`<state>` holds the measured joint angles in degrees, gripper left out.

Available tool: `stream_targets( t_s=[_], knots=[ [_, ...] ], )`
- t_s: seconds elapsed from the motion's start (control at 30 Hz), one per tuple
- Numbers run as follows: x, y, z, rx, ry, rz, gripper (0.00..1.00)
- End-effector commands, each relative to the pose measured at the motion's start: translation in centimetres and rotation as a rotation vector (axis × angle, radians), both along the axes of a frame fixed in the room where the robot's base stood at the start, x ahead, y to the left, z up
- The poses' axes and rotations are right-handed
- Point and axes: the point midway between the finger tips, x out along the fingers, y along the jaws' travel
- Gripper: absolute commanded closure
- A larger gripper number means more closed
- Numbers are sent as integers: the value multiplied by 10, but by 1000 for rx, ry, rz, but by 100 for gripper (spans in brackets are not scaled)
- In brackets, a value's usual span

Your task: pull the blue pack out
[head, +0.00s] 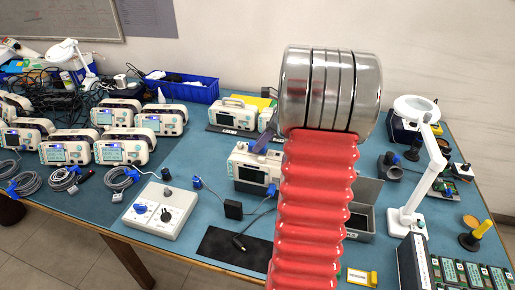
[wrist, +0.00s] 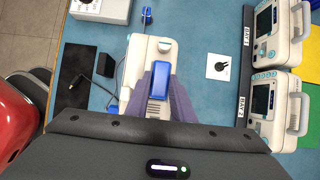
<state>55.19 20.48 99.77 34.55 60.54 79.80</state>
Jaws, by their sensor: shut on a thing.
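The blue pack (wrist: 158,78) is in the wrist view, at the rear of a white monitor (wrist: 145,48). My gripper (wrist: 161,70) has its grey-purple fingers on both sides of the pack and is shut on it. The pack overlaps the monitor's body in this view, and I cannot tell how far it sits inside. In the head view the monitor (head: 248,164) stands upright on the blue mat, its screen facing front. My red arm hides most of the gripper there, and the pack cannot be made out.
A black adapter (wrist: 105,65) and dark mat (wrist: 74,75) lie beside the monitor. Labelled monitors (wrist: 262,97) stand to the right in the wrist view. In the head view, several monitors (head: 66,148) fill the left, and a white magnifier lamp (head: 416,205) stands right.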

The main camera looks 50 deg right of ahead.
Motion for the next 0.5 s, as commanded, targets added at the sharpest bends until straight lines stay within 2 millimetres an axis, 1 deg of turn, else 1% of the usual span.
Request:
stream_targets(
  t_s=[0.5],
  knots=[
    [0,0,17,-1,0,0,100]
  ],
)
